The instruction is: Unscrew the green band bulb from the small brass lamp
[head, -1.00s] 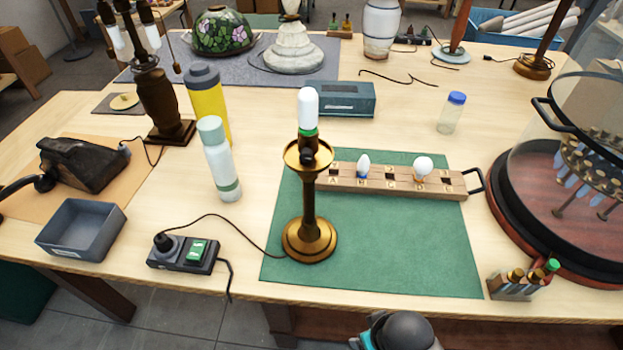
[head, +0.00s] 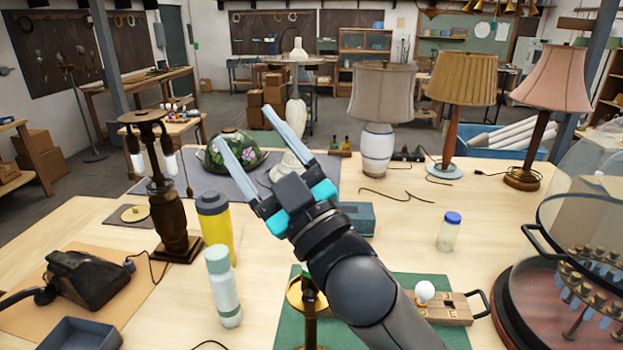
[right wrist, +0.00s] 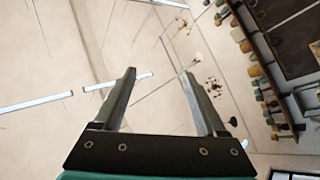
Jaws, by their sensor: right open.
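The small brass lamp (head: 294,297) stands on the green mat (head: 287,328), low in the head view. My right forearm covers much of its top and the white bulb. Only a little green shows at the lamp's cup, beside my arm. My right gripper (head: 243,122) is raised high above the table, open and empty, its fingers pointing up and to the left. In the right wrist view the two fingers (right wrist: 158,75) are spread with nothing between them, facing the ceiling. My left gripper is not in view.
A wooden bulb rack (head: 446,308) with a round white bulb (head: 425,291) lies right of my arm. A pale bottle (head: 223,285) and a yellow bottle (head: 214,228) stand left of the lamp. A glass-domed stand (head: 510,290) fills the right. A blue-lidded jar (head: 450,232) stands behind.

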